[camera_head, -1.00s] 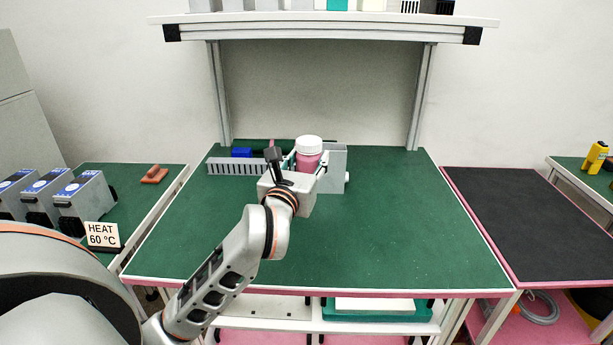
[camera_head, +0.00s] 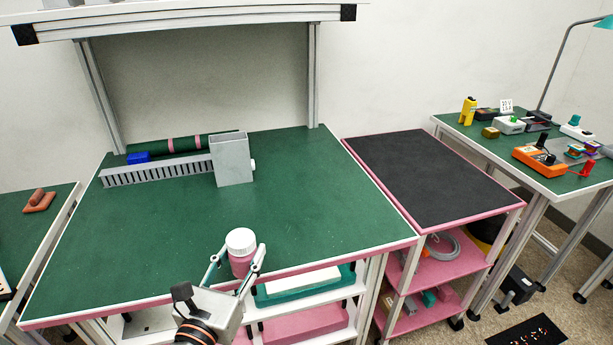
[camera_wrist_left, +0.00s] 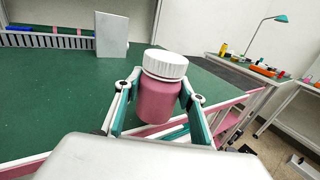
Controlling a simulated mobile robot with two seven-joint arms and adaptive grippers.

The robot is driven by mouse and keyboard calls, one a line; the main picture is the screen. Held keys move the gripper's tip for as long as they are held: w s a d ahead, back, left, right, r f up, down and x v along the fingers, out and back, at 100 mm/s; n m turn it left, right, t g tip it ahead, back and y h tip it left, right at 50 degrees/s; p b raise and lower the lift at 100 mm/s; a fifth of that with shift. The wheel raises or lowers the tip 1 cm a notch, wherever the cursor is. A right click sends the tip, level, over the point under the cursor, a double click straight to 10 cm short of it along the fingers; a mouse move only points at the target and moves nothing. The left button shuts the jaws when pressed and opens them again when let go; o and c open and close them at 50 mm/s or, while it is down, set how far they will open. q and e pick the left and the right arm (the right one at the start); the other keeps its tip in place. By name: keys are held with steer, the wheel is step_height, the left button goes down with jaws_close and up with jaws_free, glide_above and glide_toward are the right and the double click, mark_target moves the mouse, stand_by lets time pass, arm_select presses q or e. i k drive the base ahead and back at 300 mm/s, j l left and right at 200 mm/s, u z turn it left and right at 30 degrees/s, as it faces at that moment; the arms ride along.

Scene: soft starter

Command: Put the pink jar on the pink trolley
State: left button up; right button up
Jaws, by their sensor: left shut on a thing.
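The pink jar (camera_head: 241,262) has a white ribbed lid and is upright between the fingers of my left gripper (camera_head: 238,268). The gripper is shut on it, near the front edge of the green-topped table. In the left wrist view the jar (camera_wrist_left: 157,100) shows large, with a finger on each side. The pink trolley (camera_head: 430,175) stands to the right of the table in the head view, with a black mat top, pink edges and pink lower shelves. Its top is bare. It is partly seen at the right in the left wrist view. My right gripper is not in view.
A grey slotted rail (camera_head: 155,173) and a grey upright box (camera_head: 231,160) stand at the back of the green table (camera_head: 200,225). A further bench (camera_head: 545,170) at the right carries tools, with a lamp behind. The trolley's lower shelf holds a coiled grey hose (camera_head: 441,246).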

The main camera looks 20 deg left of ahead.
mark_target(437, 178)
steer(key=i+l, duration=0.2)
steer(key=l, duration=0.2)
steer(key=i+l, duration=0.15)
steer(key=l, duration=0.2)
steer(key=i+l, duration=0.2)
steer(key=l, duration=0.2)
steer(key=i+l, duration=0.15)
steer(key=l, duration=0.25)
steer(key=i+l, duration=0.2)
steer(key=l, duration=0.15)
steer(key=i+l, duration=0.2)
steer(key=l, duration=0.2)
steer(key=i+l, duration=0.15)
steer(key=l, duration=0.25)
steer(key=i+l, duration=0.2)
steer(key=l, duration=0.15)
